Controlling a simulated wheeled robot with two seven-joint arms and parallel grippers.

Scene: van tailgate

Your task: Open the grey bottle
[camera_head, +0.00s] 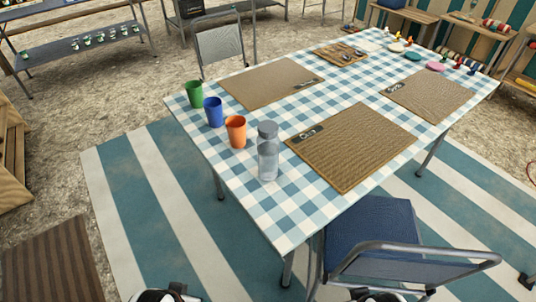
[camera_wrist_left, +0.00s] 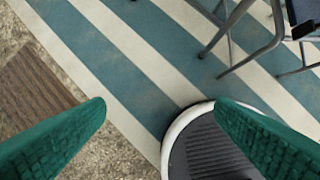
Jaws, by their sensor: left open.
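The grey bottle (camera_head: 268,158) stands upright near the front left corner of the table. It has a clear body and a grey cap (camera_head: 268,130) that sits on its top. My left gripper (camera_wrist_left: 160,104) shows in the left wrist view with its two green fingers wide apart and nothing between them. It points down at the striped rug, away from the bottle. The fingers of my right gripper are not in view.
The checked table (camera_head: 285,215) also holds orange (camera_head: 236,131), blue (camera_head: 213,112) and green (camera_head: 194,94) cups beside the bottle, and woven placemats (camera_head: 352,146). A blue chair (camera_head: 370,230) stands at the near side. Striped rug (camera_head: 150,210) lies open at the left.

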